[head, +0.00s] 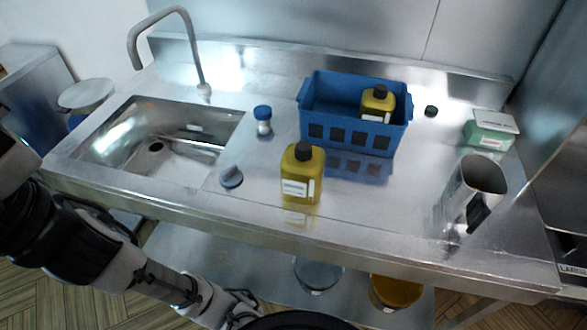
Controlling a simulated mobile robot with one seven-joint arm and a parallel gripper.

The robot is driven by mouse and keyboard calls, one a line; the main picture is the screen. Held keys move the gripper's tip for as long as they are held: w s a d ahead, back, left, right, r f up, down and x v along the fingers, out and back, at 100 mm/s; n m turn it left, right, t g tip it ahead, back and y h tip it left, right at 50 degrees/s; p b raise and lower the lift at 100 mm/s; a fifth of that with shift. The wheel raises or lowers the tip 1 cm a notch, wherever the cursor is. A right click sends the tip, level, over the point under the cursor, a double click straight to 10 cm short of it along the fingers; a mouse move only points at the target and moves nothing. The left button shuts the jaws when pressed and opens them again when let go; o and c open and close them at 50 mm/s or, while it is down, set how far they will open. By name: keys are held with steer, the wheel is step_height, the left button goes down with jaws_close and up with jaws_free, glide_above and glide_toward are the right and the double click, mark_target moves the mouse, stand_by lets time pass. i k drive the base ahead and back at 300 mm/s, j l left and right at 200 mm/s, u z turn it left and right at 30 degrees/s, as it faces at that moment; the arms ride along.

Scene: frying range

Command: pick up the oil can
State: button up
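A yellow can (301,178) with a dark cap and a pale label stands upright on the steel counter, near its front edge and in front of the blue basket. It fits the oil can. A second, similar yellow can (377,103) stands inside the blue basket (309,104), its lower part hidden by the basket wall. My arm crosses the lower left, in front of and below the counter. Its far end (238,312) is at the bottom edge, well away from both cans. I cannot make out the fingers there.
A sink (117,124) with a tap fills the left. A blue-capped jar (263,126) and a grey knob-like item (231,177) are left of the front can. A metal jug (462,183) and green box (487,137) stand right. Bare counter lies between can and jug.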

mark_target(302, 165)
steer(key=i+l+z, duration=0.1)
steer(key=l, duration=0.35)
steer(key=i+l, duration=0.1)
steer(key=l, duration=0.35)
steer(key=i+l+z, duration=0.15)
steer(key=l, duration=0.25)
steer(key=k+l, duration=0.05)
